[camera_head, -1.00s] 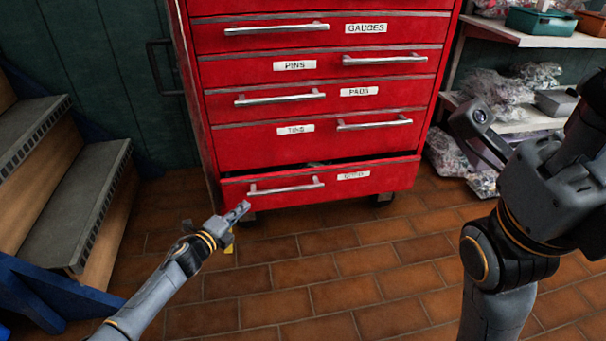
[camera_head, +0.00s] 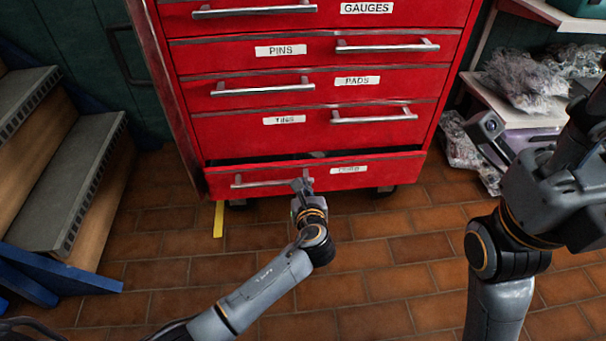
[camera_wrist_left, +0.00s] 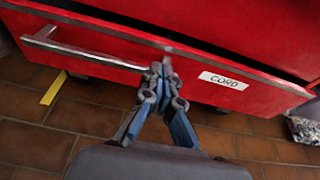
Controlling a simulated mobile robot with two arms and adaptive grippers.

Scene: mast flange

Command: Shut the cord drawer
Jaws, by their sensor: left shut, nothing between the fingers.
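The cord drawer (camera_head: 390,172) is the bottom drawer of the red cabinet and stands partly open, with a dark gap along its top edge. In the left wrist view its front (camera_wrist_left: 270,101) bears a white label reading CORD. Its silver bar handle (camera_head: 258,183) is on the left half; the handle also shows in the left wrist view (camera_wrist_left: 85,53). My left gripper (camera_head: 302,186) is shut and empty, with its fingertips (camera_wrist_left: 162,72) at the drawer front near the handle's right end. I cannot tell whether they touch it. My right gripper's fingers are not clearly visible; its arm is at the right.
The closed drawers above include the TIES drawer (camera_head: 250,132). Wooden steps (camera_head: 70,190) stand at the left. A shelf (camera_head: 520,105) with plastic-wrapped goods is at the right. A yellow floor strip (camera_head: 219,220) lies by the cabinet's left. The tiled floor in front is clear.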

